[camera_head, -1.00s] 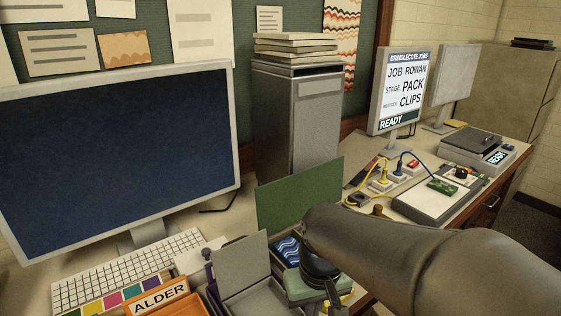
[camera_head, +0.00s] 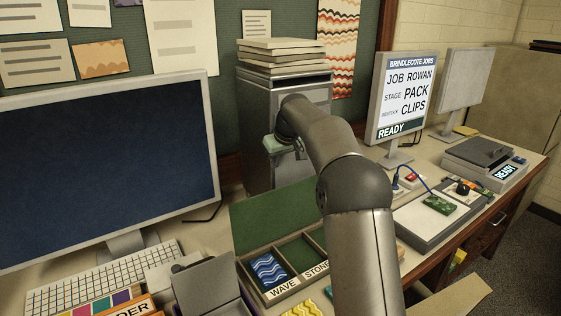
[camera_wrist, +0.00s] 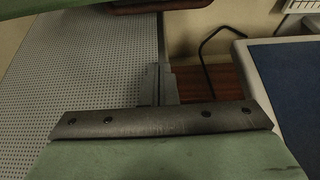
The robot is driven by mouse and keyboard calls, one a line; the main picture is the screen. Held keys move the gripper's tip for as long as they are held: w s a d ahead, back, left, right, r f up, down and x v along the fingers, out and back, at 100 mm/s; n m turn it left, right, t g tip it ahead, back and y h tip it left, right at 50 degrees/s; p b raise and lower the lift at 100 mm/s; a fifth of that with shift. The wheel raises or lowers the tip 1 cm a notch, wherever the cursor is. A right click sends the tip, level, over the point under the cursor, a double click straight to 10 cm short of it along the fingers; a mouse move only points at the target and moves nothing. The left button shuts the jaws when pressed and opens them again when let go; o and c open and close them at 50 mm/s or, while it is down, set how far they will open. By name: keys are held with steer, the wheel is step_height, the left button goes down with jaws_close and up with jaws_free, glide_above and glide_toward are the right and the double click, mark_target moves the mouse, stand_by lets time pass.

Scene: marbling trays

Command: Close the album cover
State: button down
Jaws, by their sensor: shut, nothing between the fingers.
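The album (camera_head: 262,297) lies open on the desk, with compartments labelled WAVE and STONE. A blue wavy piece (camera_head: 268,271) lies in the WAVE compartment; the other visible compartment looks empty. Its green cover (camera_head: 262,217) stands raised along the back edge, and my arm hides part of the right side. My gripper (camera_head: 277,158) is shut and empty, raised above and behind the cover, in front of the grey cabinet. In the wrist view the closed fingers (camera_wrist: 158,86) show against the perforated cabinet side, with no album in sight.
The grey cabinet (camera_head: 262,120) stands close behind my gripper. A large monitor (camera_head: 105,165) and keyboard (camera_head: 110,275) are at left. A grey-lidded box (camera_head: 205,280) stands left of the album. Cables and devices (camera_head: 435,205) are at right.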

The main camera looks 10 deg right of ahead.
step_height(320, 180, down, 7)
steer(key=p, duration=0.1)
steer(key=shift+s+d+p, duration=0.15)
steer(key=shift+s+p, duration=0.15)
steer(key=shift+s, duration=0.1)
steer(key=shift+d+b, duration=0.1)
steer(key=shift+b, duration=0.2)
